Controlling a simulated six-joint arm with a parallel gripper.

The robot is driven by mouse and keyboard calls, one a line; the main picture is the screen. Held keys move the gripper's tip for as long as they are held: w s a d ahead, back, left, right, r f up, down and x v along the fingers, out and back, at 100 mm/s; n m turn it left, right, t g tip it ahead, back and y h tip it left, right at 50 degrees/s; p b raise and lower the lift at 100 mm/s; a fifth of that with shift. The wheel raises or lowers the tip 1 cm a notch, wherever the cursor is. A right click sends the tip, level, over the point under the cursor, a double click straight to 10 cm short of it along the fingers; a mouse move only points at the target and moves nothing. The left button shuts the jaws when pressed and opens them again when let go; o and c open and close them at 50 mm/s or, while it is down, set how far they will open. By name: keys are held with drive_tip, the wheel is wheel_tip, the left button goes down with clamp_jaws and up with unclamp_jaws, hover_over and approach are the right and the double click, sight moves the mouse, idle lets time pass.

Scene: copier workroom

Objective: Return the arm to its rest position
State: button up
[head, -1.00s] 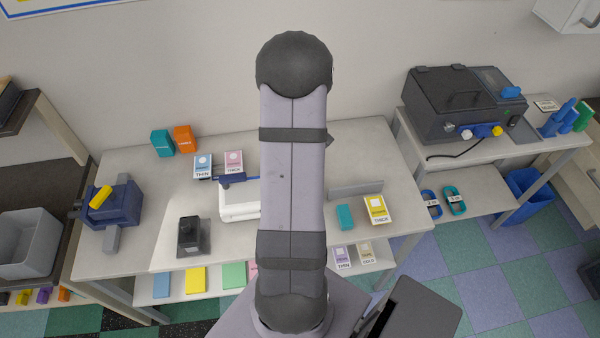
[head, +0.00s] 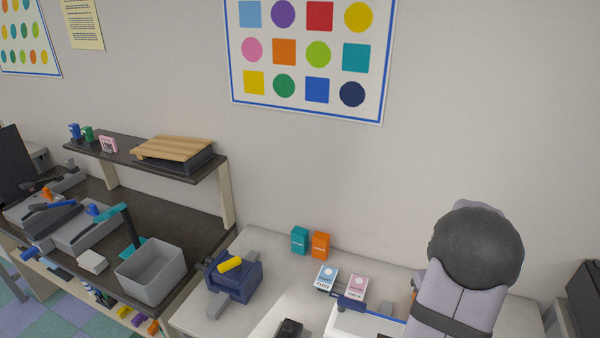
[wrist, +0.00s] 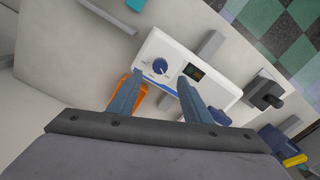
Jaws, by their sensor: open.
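My arm (head: 460,275) stands at the lower right of the head view, its rounded dark joint in front of the wall. My gripper is out of the head view. In the wrist view my gripper (wrist: 160,80) is open, its two blue-grey fingers apart with nothing between them. The fingers point over a white device (wrist: 183,68) with a blue dial and a small dark display. I cannot tell how high they are above it. An orange thing (wrist: 128,97) shows partly behind the left finger.
A blue device (head: 235,280) with a yellow handle, a teal box (head: 299,240) and an orange box (head: 320,245) stand on the pale table. Two labelled packs, blue (head: 326,278) and pink (head: 357,287), lie near my arm. A grey bin (head: 152,275) stands on the dark bench.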

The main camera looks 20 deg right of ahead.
drive_tip(key=shift+d+m, duration=0.15)
drive_tip(key=shift+m, duration=0.85)
drive_tip(key=s+a+f+m, duration=0.2)
drive_tip(key=a, duration=0.1)
drive_tip(key=s+a+f+m+y, duration=0.1)
drive_tip(key=a, duration=0.1)
drive_tip(key=shift+s+f+g, duration=0.1)
drive_tip(key=shift+s+g, duration=0.05)
drive_tip(key=shift+g, duration=0.15)
drive_tip(key=w+a+r+n, duration=0.1)
drive_tip(key=a+n, duration=0.2)
drive_tip(key=a, duration=0.6)
drive_tip(key=a+r+n, duration=0.2)
drive_tip(key=a+n, duration=0.1)
drive_tip(key=a, duration=0.7)
drive_tip(key=w+a+r+n+h, duration=0.1)
drive_tip(key=a+r+n, duration=0.1)
drive_tip(key=a, duration=0.8)
drive_tip(key=shift+w+r+n, duration=0.25)
drive_tip(key=shift+w+n, duration=0.05)
drive_tip(key=shift+n, duration=0.2)
